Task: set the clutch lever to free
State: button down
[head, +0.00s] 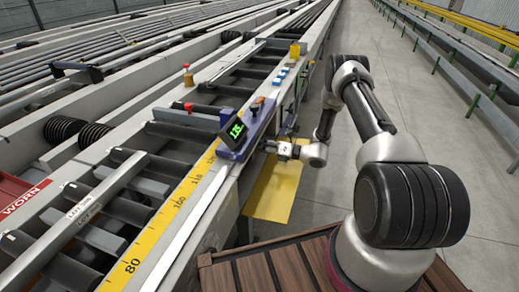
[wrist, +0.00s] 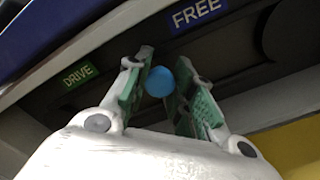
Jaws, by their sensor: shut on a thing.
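The clutch lever shows in the wrist view as a round blue knob (wrist: 160,82). My gripper (wrist: 168,88) is shut on this knob, with a green-padded finger on each side. The green DRIVE label (wrist: 78,75) is to the left of the knob and the blue FREE label (wrist: 197,12) is above it to the right. The knob appears between the two labels; its exact setting is hard to tell. The lever's stem is hidden. In the head view my gripper (head: 281,150) is at the side of the table, below the display; the lever cannot be made out there.
A box with a green-digit display (head: 235,130) sits on the table edge above my gripper, with an orange-topped knob (head: 257,103) beside it. A yellow floor patch (head: 272,192) lies below. The aisle floor (head: 430,110) to the right is clear.

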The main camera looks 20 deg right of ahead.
jog(key=shift+w+d+f+m, duration=0.25)
jog(key=shift+w+m, duration=0.3)
jog(key=shift+m, duration=0.3)
jog(key=shift+w+d+f+m, duration=0.25)
jog(key=shift+w+m, duration=0.3)
jog(key=shift+m, duration=0.3)
jog(key=c, duration=1.2)
grip_release()
jog(key=shift+w+a, duration=0.1)
jog(key=v, duration=1.2)
